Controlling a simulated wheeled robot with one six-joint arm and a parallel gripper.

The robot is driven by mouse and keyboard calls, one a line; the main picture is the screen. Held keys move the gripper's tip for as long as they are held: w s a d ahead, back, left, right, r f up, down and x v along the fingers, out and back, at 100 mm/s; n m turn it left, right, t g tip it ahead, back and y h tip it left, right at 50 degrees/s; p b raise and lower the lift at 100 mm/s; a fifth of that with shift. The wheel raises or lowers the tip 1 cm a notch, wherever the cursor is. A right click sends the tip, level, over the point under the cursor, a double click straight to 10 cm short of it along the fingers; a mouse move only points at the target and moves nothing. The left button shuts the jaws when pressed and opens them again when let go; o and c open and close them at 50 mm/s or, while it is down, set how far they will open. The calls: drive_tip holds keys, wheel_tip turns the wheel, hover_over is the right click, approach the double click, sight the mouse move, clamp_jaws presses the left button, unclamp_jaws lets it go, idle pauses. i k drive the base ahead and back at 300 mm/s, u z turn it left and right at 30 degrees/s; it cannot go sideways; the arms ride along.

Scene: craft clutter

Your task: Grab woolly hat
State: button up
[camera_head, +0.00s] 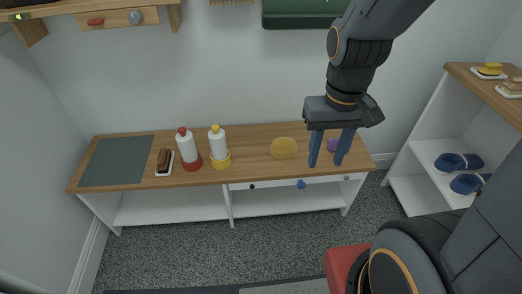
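I cannot tell for sure which thing is the woolly hat. A rounded yellow thing (284,147) lies on the wooden bench top (255,136), left of my gripper. A small purple thing (333,145) shows between my gripper's fingers, partly hidden by them. My gripper (325,165) points down with its two blue-grey fingers apart. It appears in front of the bench's right part; its height above the bench is hard to judge. Nothing is clearly held.
A red-capped bottle (186,148), a yellow-capped bottle (218,146), a brown block on a white dish (163,171) and a dark mat (117,160) stand left on the bench. Blue slippers (458,162) lie in the right shelf. A wooden shelf (62,8) hangs upper left.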

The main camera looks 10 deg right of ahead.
sight(282, 147)
drive_tip(key=u, duration=2.15)
drive_tip(key=i, duration=0.9)
drive_tip(key=z, duration=2.55)
drive_tip(key=i, duration=0.5)
